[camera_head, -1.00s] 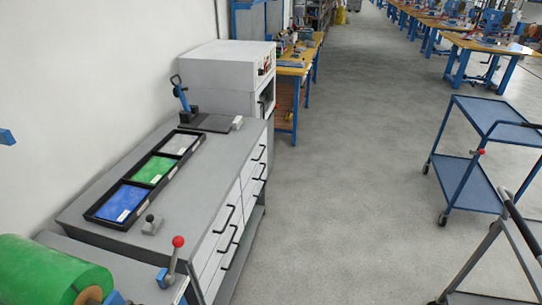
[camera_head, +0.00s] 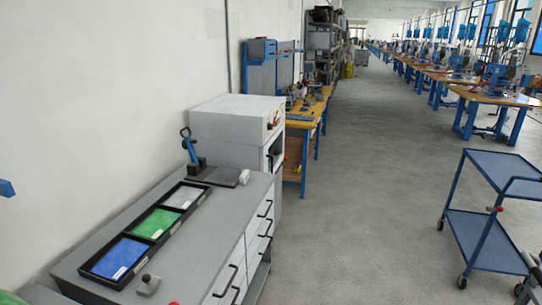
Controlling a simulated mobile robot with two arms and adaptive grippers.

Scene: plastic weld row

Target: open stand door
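No door is clearly identifiable as the stand door. A grey bench unit (camera_head: 222,214) stands in the lower left, with white fronts (camera_head: 237,263) and black bar handles on its right side. These fronts appear closed. Behind it is a pale boxy cabinet (camera_head: 238,107) with a control panel on its right face and a dark opening below, seen at a steep angle.
A black tray (camera_head: 157,238) with blue, green and grey sections lies on the bench, near a blue-handled lever tool (camera_head: 191,150). A blue trolley (camera_head: 490,240) stands at right. The grey floor (camera_head: 345,230) between is clear. Wooden-topped tables (camera_head: 495,96) line the right background.

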